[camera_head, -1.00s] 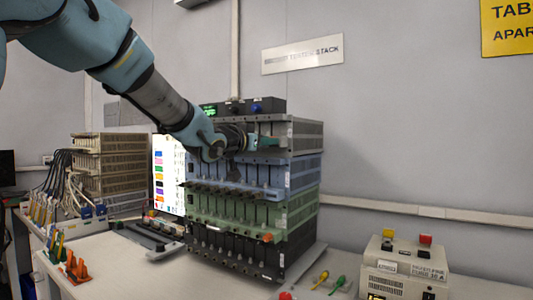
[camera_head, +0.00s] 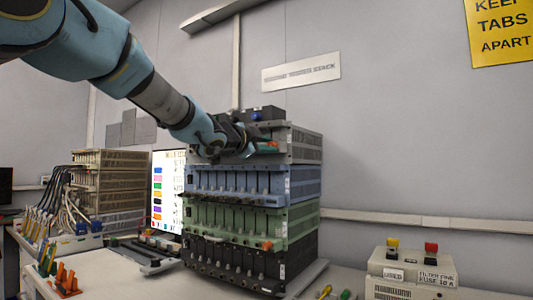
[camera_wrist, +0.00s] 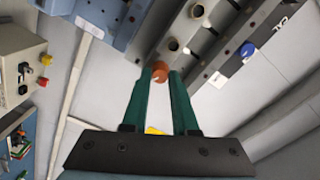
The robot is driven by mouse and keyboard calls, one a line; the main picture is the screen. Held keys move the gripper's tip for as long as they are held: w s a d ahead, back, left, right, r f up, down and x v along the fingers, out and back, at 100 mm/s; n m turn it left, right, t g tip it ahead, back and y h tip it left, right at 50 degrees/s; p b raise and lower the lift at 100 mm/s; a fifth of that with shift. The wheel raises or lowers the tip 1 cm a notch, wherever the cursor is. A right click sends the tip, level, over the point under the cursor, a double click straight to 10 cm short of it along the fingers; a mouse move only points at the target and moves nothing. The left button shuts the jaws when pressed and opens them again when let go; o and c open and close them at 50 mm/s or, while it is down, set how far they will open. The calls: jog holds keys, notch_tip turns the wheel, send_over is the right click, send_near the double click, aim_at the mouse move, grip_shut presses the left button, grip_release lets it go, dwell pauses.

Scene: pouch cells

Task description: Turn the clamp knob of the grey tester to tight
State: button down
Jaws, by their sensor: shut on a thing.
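The grey tester (camera_head: 305,145) is the top wide unit of the stack, above a blue, a green and a black one. Its orange clamp knob (camera_head: 273,144) shows at the right end of its front. My gripper (camera_head: 256,151) reaches it from the left, with the wrist hiding much of the grey front. In the wrist view, the two green fingers of my gripper (camera_wrist: 160,76) are shut on the orange knob (camera_wrist: 160,70), one on each side. A small pale mark shows on the knob's face; its exact setting is hard to read.
The blue tester (camera_head: 305,183), green tester (camera_head: 300,222) and black tester (camera_head: 290,260) sit below. A small dark box (camera_head: 262,114) with a blue knob stands on top. A beige box (camera_head: 410,270) with yellow and red buttons is at the right.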

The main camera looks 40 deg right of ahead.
jog(key=shift+f+m+b, duration=0.1)
jog(key=shift+m+b, duration=1.85)
jog(key=shift+m, duration=2.05)
jog(key=c, duration=0.7)
grip_release()
jog(key=v, duration=1.1)
jog(key=shift+b, duration=0.35)
